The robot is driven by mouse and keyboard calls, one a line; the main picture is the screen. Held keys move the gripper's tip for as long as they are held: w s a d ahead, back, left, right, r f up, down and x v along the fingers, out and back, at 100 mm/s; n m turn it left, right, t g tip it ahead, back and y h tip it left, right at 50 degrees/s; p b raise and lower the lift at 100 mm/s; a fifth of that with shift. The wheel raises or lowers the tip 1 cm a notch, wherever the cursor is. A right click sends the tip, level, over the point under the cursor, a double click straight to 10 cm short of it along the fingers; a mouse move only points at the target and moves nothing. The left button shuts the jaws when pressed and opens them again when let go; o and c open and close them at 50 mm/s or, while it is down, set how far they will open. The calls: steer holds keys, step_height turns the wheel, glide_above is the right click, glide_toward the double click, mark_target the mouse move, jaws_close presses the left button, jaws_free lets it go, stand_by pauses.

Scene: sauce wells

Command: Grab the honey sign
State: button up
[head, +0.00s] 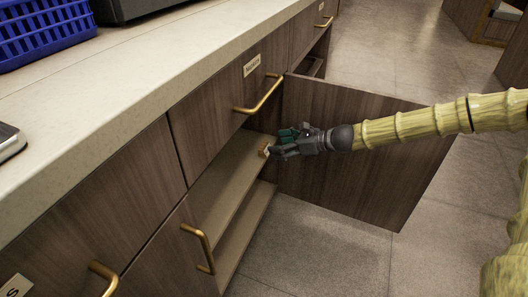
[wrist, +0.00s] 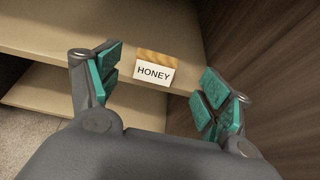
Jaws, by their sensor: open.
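The honey sign (wrist: 155,70) is a small white card reading "HONEY" with a wooden strip along its top. It stands on the cabinet shelf (wrist: 190,38) near the shelf's front edge. It also shows in the head view (head: 265,150), small and partly covered by my gripper. My gripper (wrist: 157,82) is open, with green pads on both sides of the sign in the wrist view. I see no pad clearly touching the sign. In the head view my gripper (head: 277,147) reaches in at the shelf from the right.
An open cabinet door (head: 340,140) stands right beside and behind my gripper. A drawer with a brass handle (head: 260,97) sits just above. A lower shelf (wrist: 60,95) lies below. A blue basket (head: 45,30) is on the counter (head: 140,75). The floor in front is clear.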

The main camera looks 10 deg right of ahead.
mark_target(265, 146)
steer(key=b+x, duration=0.3)
steer(key=x, duration=0.1)
steer(key=shift+s+a+f, duration=0.1)
steer(key=shift+s+f, duration=0.05)
steer(key=shift+f, duration=0.05)
steer(key=shift+w+a+f, duration=0.1)
steer(key=shift+w+a, duration=0.15)
steer(key=shift+a, duration=0.1)
steer(key=c, duration=0.9)
